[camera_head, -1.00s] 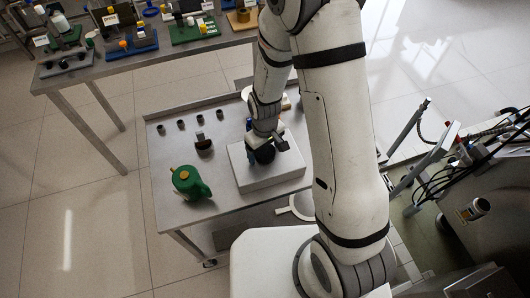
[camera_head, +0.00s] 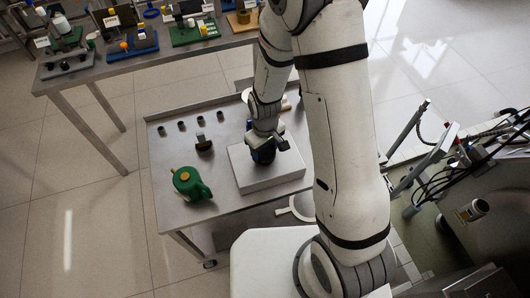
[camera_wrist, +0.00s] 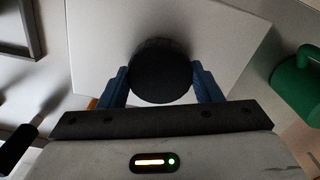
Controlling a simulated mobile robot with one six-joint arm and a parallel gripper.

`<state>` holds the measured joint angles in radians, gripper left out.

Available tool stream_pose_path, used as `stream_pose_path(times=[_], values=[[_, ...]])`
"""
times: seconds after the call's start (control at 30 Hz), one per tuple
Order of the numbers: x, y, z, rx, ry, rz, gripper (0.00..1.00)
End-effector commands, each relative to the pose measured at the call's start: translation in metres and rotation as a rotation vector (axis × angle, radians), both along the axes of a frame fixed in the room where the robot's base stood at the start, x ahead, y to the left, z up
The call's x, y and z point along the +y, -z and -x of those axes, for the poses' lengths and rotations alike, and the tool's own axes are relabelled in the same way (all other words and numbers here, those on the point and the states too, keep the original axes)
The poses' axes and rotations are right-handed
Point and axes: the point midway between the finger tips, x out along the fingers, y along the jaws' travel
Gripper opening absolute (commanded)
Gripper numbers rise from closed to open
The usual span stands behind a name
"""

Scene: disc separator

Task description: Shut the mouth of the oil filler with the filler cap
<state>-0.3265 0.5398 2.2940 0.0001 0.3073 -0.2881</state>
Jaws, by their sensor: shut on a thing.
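A round black cap (camera_wrist: 160,78), which looks like the filler cap, sits between the two blue fingers of my gripper (camera_wrist: 162,70) in the wrist view. The fingers are shut on its sides. In the head view my gripper (camera_head: 263,148) points down over a white block (camera_head: 284,176) on the steel table. The cap is dark and partly hidden by the gripper there. I cannot tell whether it touches the block or hangs just above it. I cannot make out the mouth of the oil filler for certain in either view.
A back table (camera_head: 106,66) carries coloured parts. A machine with a short cylinder (camera_head: 480,206) and cables stands at the right.

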Motion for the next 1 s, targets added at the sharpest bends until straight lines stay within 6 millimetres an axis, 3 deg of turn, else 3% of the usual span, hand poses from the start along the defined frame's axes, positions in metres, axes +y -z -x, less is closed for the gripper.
stream_pose_path(times=[0.3, 0.73, 1.0], values=[[0.000, -0.017, 0.000, 0.000, 0.000, 0.000, 0.31], [0.000, -0.020, 0.000, 0.000, -0.001, 0.000, 0.31], [0.001, -0.045, 0.000, -0.001, -0.001, -0.001, 0.31]])
